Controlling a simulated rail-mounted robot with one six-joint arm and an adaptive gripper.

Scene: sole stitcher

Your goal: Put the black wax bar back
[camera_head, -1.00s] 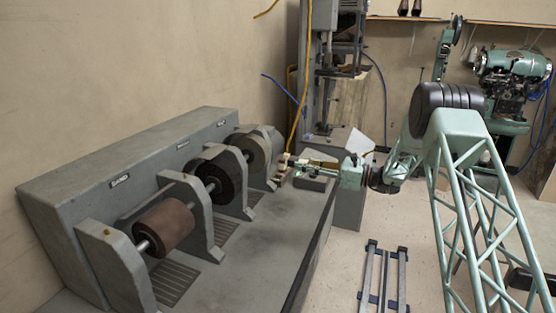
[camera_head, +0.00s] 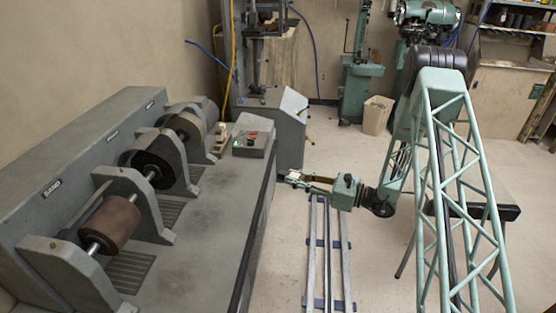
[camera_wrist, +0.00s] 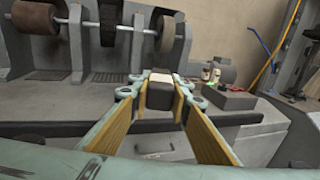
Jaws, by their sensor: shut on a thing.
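My gripper (camera_wrist: 160,90) is shut on a dark block, the black wax bar (camera_wrist: 159,97), which shows between the fingertips with a pale top face. In the head view my gripper (camera_head: 298,179) is held out to the left, over the floor rails and off the bench's right edge; the bar is too small there to make out clearly. Several small pale and brownish blocks (camera_head: 219,138) stand at the far end of the bench, beside the last wheel. The wrist view also shows small items there (camera_wrist: 211,73), ahead and to the right of my gripper.
The grey bench (camera_head: 205,225) carries a sanding roller (camera_head: 109,224) and darker wheels along its left side. A control box (camera_head: 253,144) sits at its far end, near the blocks. The bench's front top is clear. Floor rails (camera_head: 328,250) run along its right side.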

